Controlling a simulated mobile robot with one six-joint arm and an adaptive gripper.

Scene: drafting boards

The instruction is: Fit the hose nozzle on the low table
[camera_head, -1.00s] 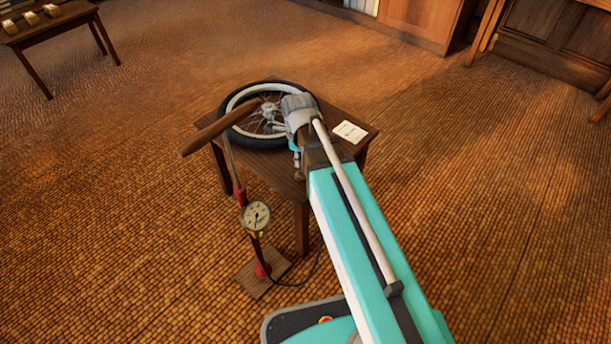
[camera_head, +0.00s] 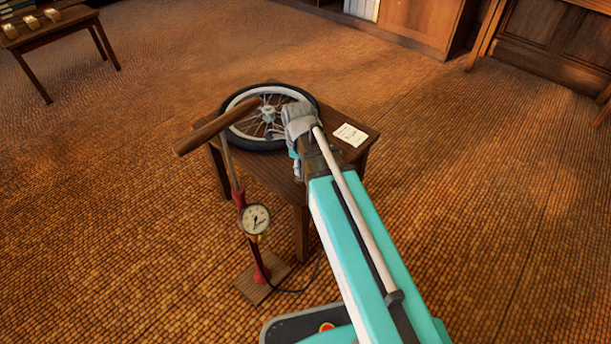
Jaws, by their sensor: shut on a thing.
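The low table (camera_head: 341,107) is dark wood and square. A spoked wheel with a black tyre (camera_head: 245,141) and pale rim lies flat on its far left part. My gripper (camera_head: 297,170) points down over the table, at the near right of the wheel and apart from its hub. It is small here and partly covered by my wrist. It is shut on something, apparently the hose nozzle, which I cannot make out. The thin dark hose (camera_head: 290,291) leaves the pump's foot, curves right and up, and passes out of sight behind my arm. The wheel's valve cannot be made out.
A red floor pump with a round gauge (camera_head: 255,219) stands on the floor before the table's left side. Its wooden handle (camera_head: 215,127) rises in front of the wheel. A white card (camera_head: 349,134) lies on the table's right. Open floor surrounds the table.

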